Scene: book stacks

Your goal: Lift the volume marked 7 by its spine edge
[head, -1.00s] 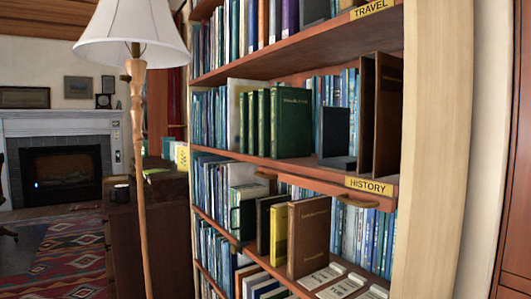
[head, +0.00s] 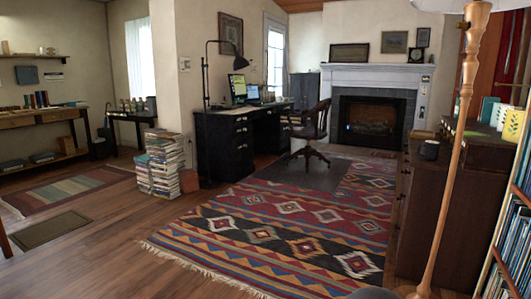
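No volume marked 7 can be made out in the head view. Only a slanted edge of the bookcase (head: 490,262) shows at the far right, with rows of blue spines whose markings are too small to read. A tall stack of books and papers (head: 160,165) stands on the floor left of the middle, its spines also unreadable. My gripper is not in view.
A wooden floor lamp (head: 448,160) stands before a dark cabinet (head: 438,215) at the right. A patterned rug (head: 290,232) covers the middle floor. A black desk (head: 235,140), a chair (head: 312,130) and a fireplace (head: 375,118) stand farther back. The wood floor at left front is clear.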

